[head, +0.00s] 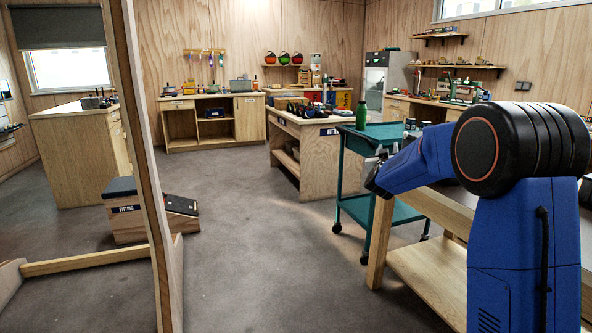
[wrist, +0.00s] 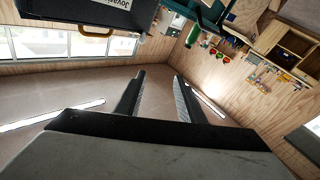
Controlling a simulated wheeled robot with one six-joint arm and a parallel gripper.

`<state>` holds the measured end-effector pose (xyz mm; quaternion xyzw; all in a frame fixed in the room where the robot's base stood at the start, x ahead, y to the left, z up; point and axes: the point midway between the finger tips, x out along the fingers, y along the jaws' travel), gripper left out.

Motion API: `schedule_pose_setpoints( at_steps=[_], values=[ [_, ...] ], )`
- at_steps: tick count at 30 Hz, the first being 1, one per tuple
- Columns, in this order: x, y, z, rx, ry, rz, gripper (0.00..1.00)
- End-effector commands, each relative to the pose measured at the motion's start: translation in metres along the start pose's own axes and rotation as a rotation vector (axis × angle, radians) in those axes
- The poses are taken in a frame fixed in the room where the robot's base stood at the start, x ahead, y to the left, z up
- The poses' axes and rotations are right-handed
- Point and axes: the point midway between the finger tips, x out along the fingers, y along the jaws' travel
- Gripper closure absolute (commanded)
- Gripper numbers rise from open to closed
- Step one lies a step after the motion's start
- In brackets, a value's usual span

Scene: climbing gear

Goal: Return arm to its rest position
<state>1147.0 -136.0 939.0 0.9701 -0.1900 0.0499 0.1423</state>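My blue arm with its black joint stands at the right of the head view, bent so that its forearm points left. My gripper (wrist: 159,77) shows in the wrist view as two dark fingers standing apart, with nothing between them. In the head view the gripper (head: 376,172) is small and dark at the end of the arm, in front of the teal trolley (head: 346,170). Its fingers are hard to make out there. It holds no object that I can see.
A green bottle (head: 362,115) stands on the trolley. A wooden bench (head: 432,262) is below my arm. A wooden upright (head: 150,190) rises at left, near a fitting step (head: 124,222). The middle floor is clear. The tilted wrist view shows a dark lettered case (wrist: 85,14).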

Motion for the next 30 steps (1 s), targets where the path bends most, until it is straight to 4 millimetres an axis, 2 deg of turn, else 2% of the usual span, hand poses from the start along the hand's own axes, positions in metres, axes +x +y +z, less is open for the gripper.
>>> schedule_pose_setpoints(
  at_steps=[1, 5, 14, 23, 30],
  values=[
    [-0.013, 0.002, -0.009, 0.015, -0.018, -0.036, 0.65],
    [-0.046, 0.002, -0.022, 0.047, -0.080, -0.133, 0.65],
    [-0.141, 0.006, -0.033, 0.097, -0.251, -0.328, 0.65],
    [-0.255, 0.021, -0.021, 0.116, -0.456, -0.474, 0.65],
    [-0.356, 0.042, 0.003, 0.112, -0.640, -0.549, 0.65]
  ],
)
